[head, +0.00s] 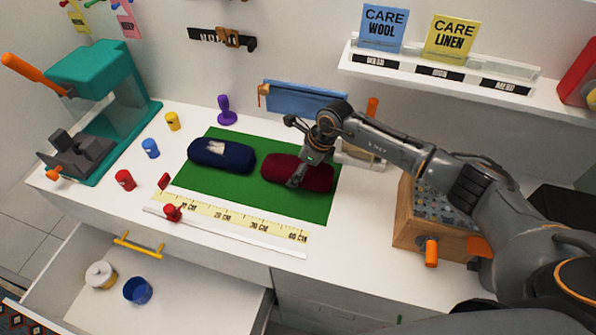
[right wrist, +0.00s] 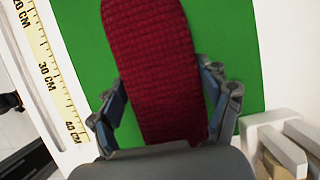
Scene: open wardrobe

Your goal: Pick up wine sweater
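The wine sweater (head: 278,170), a dark red folded knit roll, lies on the green mat (head: 255,200) at its right side. My right gripper (head: 303,172) is over the sweater from above and covers part of it in the head view. In the right wrist view the sweater (right wrist: 155,65) runs between the fingers of the gripper (right wrist: 165,105). The fingers are apart, one on each side of it. I cannot tell whether they touch it. My left gripper is not in view.
A navy folded sweater (head: 221,155) lies left on the mat. A yellow ruler strip (head: 235,217) and white rail run along the mat's front. A wooden box (head: 418,225) stands right. Small coloured pieces and a teal machine (head: 105,75) stand left. An open drawer (head: 190,293) is below.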

